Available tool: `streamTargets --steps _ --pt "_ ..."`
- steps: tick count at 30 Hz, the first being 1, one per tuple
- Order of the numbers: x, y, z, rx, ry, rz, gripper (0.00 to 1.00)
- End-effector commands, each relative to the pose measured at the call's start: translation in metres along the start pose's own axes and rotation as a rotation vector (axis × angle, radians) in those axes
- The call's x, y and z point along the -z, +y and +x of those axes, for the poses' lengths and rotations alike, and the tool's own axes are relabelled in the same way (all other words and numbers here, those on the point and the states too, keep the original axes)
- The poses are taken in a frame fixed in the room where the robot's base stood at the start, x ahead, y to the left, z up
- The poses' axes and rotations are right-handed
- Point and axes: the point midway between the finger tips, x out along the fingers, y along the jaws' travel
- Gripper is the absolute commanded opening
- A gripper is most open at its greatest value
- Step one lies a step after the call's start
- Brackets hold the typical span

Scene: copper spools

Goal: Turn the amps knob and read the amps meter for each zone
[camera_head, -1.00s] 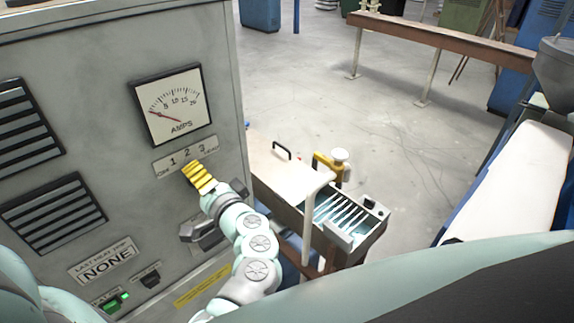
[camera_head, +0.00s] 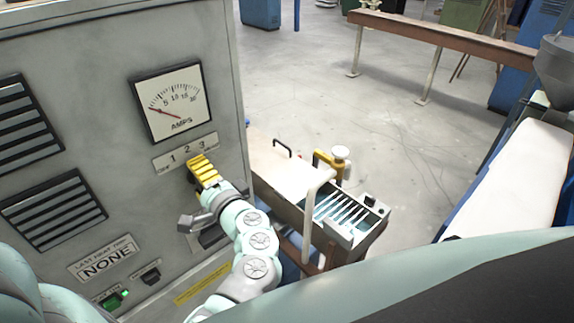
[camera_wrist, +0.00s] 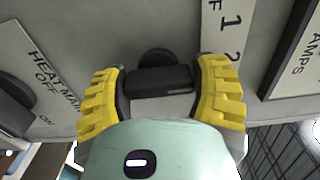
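The amps meter (camera_head: 171,101) is on the grey cabinet front, its red needle near the low end of the scale. Below it is the zone label (camera_head: 186,151) with 1, 2 and 3; its end words are too small to read. My gripper (camera_head: 200,168) has yellow ribbed fingers and is at the panel just below this label, hiding the amps knob in the head view. In the wrist view the black amps knob (camera_wrist: 158,81) lies between the two fingers, whose dark pads meet its ends. Part of the label (camera_wrist: 222,35) shows beside the right finger.
Another black knob (camera_wrist: 14,108) sits beside a "heat main off" label in the wrist view. A "NONE" plate (camera_head: 104,259) and a green-lit switch (camera_head: 114,298) are lower on the cabinet. An open slotted tray (camera_head: 345,215) stands right of my arm.

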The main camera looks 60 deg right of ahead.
Motion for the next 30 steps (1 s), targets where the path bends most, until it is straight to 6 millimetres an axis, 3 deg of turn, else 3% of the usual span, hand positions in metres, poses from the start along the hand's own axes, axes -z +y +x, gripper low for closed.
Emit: streamTargets --steps 8,17,23,30 --pt "0.001 0.0 -0.001 -0.001 0.003 -0.001 0.92" --pt "0.001 0.001 -0.003 -0.001 0.003 -0.001 0.92" --pt "0.003 0.001 -0.03 -0.003 0.011 -0.004 0.92" --pt "0.002 0.001 -0.08 -0.004 0.01 -0.001 0.92"
